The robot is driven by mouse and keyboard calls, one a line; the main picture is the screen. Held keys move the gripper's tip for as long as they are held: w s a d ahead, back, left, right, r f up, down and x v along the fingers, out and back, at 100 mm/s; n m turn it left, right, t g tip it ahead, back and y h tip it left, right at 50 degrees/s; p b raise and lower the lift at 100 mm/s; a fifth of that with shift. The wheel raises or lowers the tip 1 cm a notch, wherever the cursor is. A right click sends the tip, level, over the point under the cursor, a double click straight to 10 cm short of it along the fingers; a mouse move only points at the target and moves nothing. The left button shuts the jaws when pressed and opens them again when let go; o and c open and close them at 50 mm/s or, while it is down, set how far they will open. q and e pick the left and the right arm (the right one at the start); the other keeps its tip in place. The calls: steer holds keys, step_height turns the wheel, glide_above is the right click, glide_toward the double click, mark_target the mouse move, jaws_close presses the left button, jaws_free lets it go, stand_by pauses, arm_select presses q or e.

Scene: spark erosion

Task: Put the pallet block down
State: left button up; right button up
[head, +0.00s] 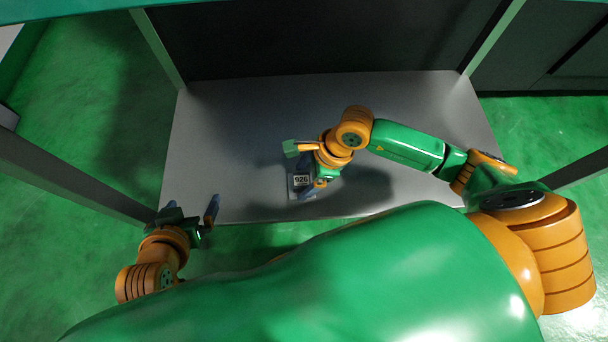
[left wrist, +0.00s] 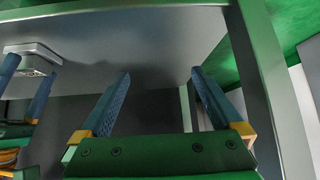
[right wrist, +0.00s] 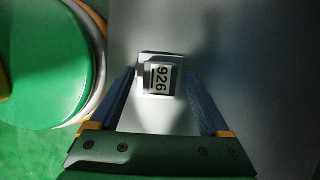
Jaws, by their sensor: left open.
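The pallet block, a small pale grey block with a white label reading 926, is in the head view (head: 300,181) near the front edge of the grey table (head: 235,130). In the right wrist view the block (right wrist: 160,75) lies between the fingertips of my right gripper (right wrist: 161,75). Whether the fingers press on its sides cannot be told. The block also shows at the left of the left wrist view (left wrist: 35,48), close to the table surface; I cannot tell if it touches. My left gripper (head: 190,207) is open and empty at the table's front left corner.
Grey posts (head: 158,45) frame the table, with a dark panel (head: 330,38) behind it. The left and back of the table top are clear. Green floor (head: 80,100) surrounds it.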

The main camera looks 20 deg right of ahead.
mark_target(301, 180)
arm_select(q)
steer(key=s+a+f+g+y+p, duration=0.1)
steer(key=s+f+g, duration=0.1)
steer(key=s+g, duration=0.15)
steer(key=s+a+f+g+p, duration=0.1)
steer(key=s+f+g, duration=0.15)
steer(key=s, duration=0.25)
arm_select(e)
steer(key=v, duration=0.4)
steer(key=shift+r, duration=0.3)
arm_select(q)
step_height(301, 180, down, 7)
steer(key=p, duration=0.2)
steer(key=shift+a+p, duration=0.2)
steer(key=shift+p, duration=0.15)
arm_select(e)
steer(key=v, duration=0.7)
steer(key=shift+d+r, duration=0.25)
arm_select(q)
steer(key=shift+f, duration=0.1)
arm_select(e)
steer(key=shift+s, duration=0.1)
